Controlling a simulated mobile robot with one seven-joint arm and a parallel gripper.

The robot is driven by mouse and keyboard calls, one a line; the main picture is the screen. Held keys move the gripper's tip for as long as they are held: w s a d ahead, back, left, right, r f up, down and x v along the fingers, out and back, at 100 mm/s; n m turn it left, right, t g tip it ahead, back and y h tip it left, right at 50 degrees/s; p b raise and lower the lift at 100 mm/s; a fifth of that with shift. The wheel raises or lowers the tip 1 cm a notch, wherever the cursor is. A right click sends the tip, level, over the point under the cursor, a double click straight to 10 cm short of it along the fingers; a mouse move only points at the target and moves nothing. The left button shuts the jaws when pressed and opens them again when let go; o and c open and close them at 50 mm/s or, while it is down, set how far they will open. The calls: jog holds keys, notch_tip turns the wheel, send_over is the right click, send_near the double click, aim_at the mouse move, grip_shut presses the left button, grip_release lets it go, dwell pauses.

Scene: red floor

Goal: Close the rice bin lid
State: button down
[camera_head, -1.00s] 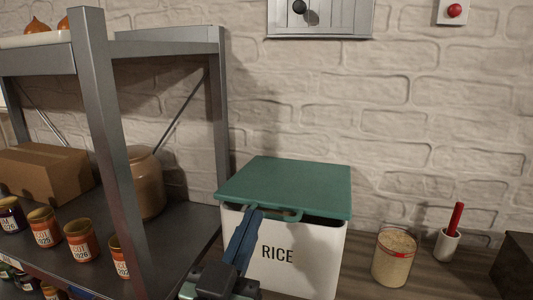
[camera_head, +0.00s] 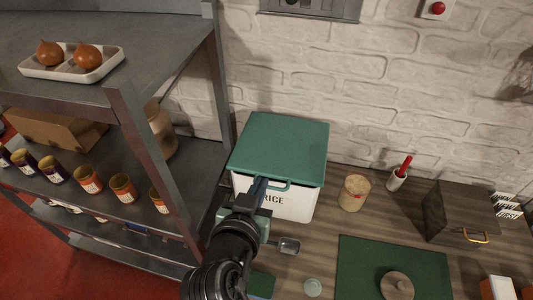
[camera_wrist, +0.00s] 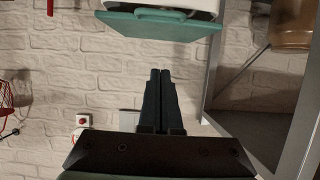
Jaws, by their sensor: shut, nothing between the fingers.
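The rice bin (camera_head: 297,206) is a white box marked RICE, standing on the counter against the brick wall. Its green lid (camera_head: 281,143) lies over the top, with a dark gap under its front edge, so it looks slightly raised. A green handle (camera_head: 279,186) sticks out from the lid's front edge. My gripper (camera_head: 259,183) is shut and empty, in front of the lid near the handle, hiding the bin's front left. In the wrist view, the lid (camera_wrist: 160,27) is at the top, and my fingertips (camera_wrist: 160,73) point towards it with wall showing between. Contact cannot be told in the head view.
A grey metal shelf (camera_head: 172,165) with cans stands close on the left. A green board (camera_head: 365,258) lies in front.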

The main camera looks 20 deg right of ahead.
notch_tip(320, 180, up, 2)
jog(key=s+g+p, duration=0.1)
jog(key=p, duration=0.6)
send_near(273, 175)
jog(key=shift+x, duration=2.05)
jog(key=shift+d+r+y, duration=0.1)
jog(key=shift+y, duration=0.2)
